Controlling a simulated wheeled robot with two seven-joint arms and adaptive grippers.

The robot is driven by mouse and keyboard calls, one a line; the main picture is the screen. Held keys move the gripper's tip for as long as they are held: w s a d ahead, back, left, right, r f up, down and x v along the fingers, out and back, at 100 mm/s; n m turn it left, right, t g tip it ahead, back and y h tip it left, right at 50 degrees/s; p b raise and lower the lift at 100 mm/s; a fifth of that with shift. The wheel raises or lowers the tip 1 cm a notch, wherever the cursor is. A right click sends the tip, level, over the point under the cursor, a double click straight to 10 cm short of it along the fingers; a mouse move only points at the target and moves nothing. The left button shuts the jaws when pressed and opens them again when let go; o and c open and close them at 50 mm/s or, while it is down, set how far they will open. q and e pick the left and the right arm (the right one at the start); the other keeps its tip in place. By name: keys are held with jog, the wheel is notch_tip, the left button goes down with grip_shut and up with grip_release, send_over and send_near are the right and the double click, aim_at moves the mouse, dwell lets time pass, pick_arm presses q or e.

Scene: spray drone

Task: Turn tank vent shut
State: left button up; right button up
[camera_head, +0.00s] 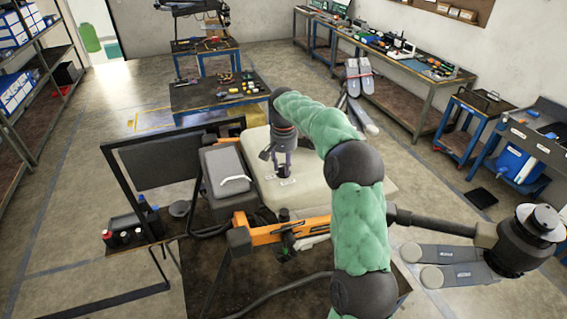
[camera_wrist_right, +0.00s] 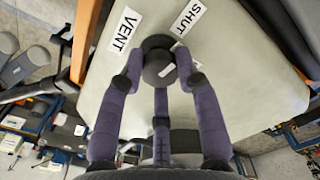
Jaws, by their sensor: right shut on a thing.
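The white spray tank (camera_head: 310,182) sits on the drone in the middle of the head view. On its top is a small dark vent knob (camera_head: 284,171), also in the wrist view (camera_wrist_right: 157,45). My right gripper (camera_head: 283,168) reaches down from above, and its purple fingers (camera_wrist_right: 158,75) are closed around the knob. A VENT label (camera_wrist_right: 124,29) lies left of the knob and a SHUT label (camera_wrist_right: 188,18) lies upper right. A small pale mark (camera_wrist_right: 167,70) shows on the knob; I cannot tell its exact setting. My left gripper is not in view.
An orange drone arm (camera_head: 285,230) and a motor with folded grey propellers (camera_head: 455,268) extend right. A grey box with a white handle (camera_head: 228,175) stands left of the tank. A low tool table (camera_head: 205,103) stands behind; benches line the right wall.

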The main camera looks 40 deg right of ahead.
aim_at(283, 166)
jog(key=shift+s+a+f+n, duration=0.1)
jog(key=shift+f+n, duration=0.15)
jog(key=shift+n, duration=0.25)
jog(key=o, duration=1.2)
jog(key=shift+c, duration=0.2)
jog(key=shift+r, duration=0.1)
jog(key=shift+r, duration=0.1)
notch_tip(283, 166, up, 12)
